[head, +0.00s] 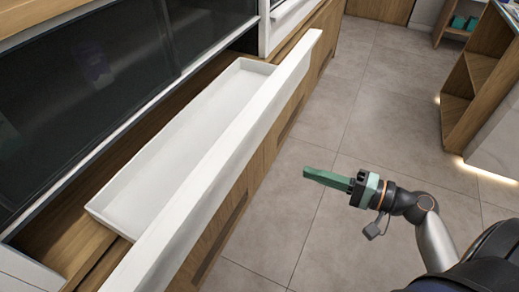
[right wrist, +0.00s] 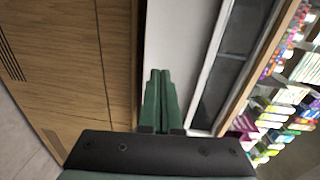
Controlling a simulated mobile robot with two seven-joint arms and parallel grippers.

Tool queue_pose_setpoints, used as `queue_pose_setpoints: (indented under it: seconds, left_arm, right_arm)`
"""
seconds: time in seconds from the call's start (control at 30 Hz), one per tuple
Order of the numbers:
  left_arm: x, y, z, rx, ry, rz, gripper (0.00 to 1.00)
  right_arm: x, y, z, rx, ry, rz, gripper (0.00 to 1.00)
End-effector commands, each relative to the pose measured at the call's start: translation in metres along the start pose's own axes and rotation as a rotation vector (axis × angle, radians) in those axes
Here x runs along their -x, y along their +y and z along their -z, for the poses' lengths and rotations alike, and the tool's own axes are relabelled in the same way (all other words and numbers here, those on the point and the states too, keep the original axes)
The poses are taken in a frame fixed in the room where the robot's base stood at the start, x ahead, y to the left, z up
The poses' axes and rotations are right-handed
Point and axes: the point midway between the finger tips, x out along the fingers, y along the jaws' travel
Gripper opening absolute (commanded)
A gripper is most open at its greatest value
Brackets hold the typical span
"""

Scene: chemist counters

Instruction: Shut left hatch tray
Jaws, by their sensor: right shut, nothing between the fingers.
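The hatch tray (head: 185,145) is a long, shallow white tray, pulled out from under the dark glass on the left of the head view. Its white front panel (head: 218,172) stands out past the wooden counter face, and the tray is empty. My right gripper (head: 306,173) is shut and empty, with green fingers. It is over the floor to the right of the front panel, apart from it, pointing left toward it. In the right wrist view the shut fingertips (right wrist: 160,73) point toward a white surface (right wrist: 178,40). My left gripper is not in view.
Dark glass panels (head: 90,80) rise behind the tray. Wooden cabinet fronts (head: 225,220) run below it. A wooden shelf unit (head: 480,75) stands at the far right. The tiled floor (head: 320,130) between them is clear. Shelves of colourful boxes (right wrist: 285,100) show in the right wrist view.

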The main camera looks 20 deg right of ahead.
Motion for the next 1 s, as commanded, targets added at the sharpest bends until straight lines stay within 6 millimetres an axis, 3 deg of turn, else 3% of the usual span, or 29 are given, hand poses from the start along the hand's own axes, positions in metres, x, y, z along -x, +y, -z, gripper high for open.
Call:
queue_pose_setpoints:
  seconds: [0.1,0.27,0.7,1.0]
  left_arm:
    - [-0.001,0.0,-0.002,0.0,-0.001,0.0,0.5]
    - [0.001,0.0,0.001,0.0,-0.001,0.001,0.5]
    - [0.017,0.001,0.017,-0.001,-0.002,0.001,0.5]
    - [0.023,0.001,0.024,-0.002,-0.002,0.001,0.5]
  right_arm:
    - [0.005,-0.019,0.001,-0.019,-0.018,0.064,0.0]
    - [-0.004,-0.027,0.001,-0.028,-0.025,0.085,0.0]
    - [-0.093,-0.035,-0.001,-0.028,-0.024,0.084,0.0]
    - [-0.129,-0.035,-0.002,-0.027,-0.022,0.08,0.0]
